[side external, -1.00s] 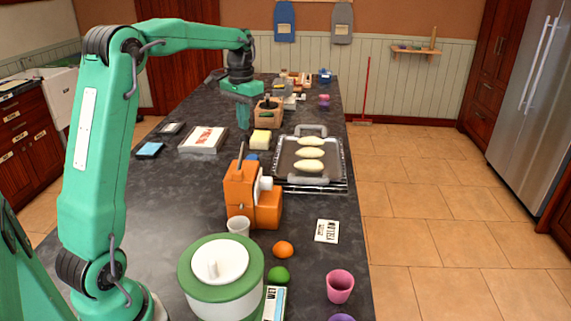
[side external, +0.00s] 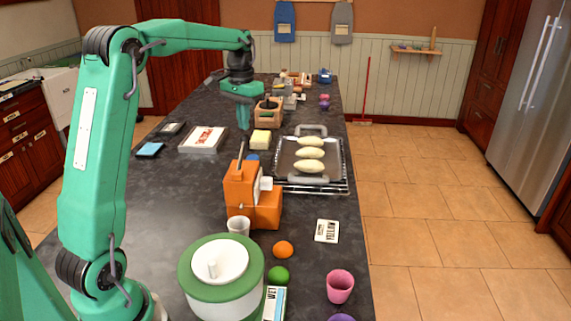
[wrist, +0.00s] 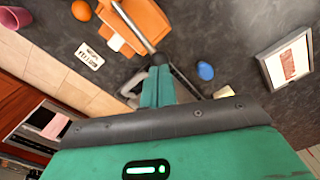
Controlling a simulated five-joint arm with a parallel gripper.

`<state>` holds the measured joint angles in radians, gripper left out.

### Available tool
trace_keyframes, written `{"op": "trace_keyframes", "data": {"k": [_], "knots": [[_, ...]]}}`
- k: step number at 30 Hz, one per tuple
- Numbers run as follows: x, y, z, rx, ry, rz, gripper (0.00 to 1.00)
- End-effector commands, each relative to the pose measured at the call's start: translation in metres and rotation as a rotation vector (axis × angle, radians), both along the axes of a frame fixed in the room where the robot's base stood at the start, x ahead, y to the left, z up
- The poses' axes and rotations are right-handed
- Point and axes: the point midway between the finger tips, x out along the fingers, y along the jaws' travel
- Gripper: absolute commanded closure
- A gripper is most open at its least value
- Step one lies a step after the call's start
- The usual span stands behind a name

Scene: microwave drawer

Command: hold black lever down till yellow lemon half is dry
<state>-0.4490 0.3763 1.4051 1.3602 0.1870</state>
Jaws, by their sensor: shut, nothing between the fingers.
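An orange press-like machine (side external: 248,192) stands upright on the dark counter. A thin rod-shaped lever (side external: 240,158) rises from its top; it looks greyish, and I cannot tell if it is the black lever. The rod also shows in the wrist view (wrist: 132,27). I cannot make out a yellow lemon half; it may be hidden in the machine.
A tray (side external: 332,178) with several pale oval pieces lies right of my gripper. A yellow block (side external: 261,138), a blue oval (wrist: 205,71) and a wooden box (side external: 268,115) are near. A white cup (side external: 238,226), an orange fruit (side external: 283,249) and a green-rimmed pot (side external: 220,297) stand in front.

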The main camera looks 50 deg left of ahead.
Motion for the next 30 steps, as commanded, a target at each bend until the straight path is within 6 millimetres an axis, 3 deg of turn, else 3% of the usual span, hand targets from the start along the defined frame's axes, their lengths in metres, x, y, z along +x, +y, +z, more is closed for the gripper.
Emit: {"op": "trace_keyframes", "data": {"k": [30], "knots": [[0.0, 0.0, -0.029, -0.001, 0.002, 0.0, 1.0]]}}
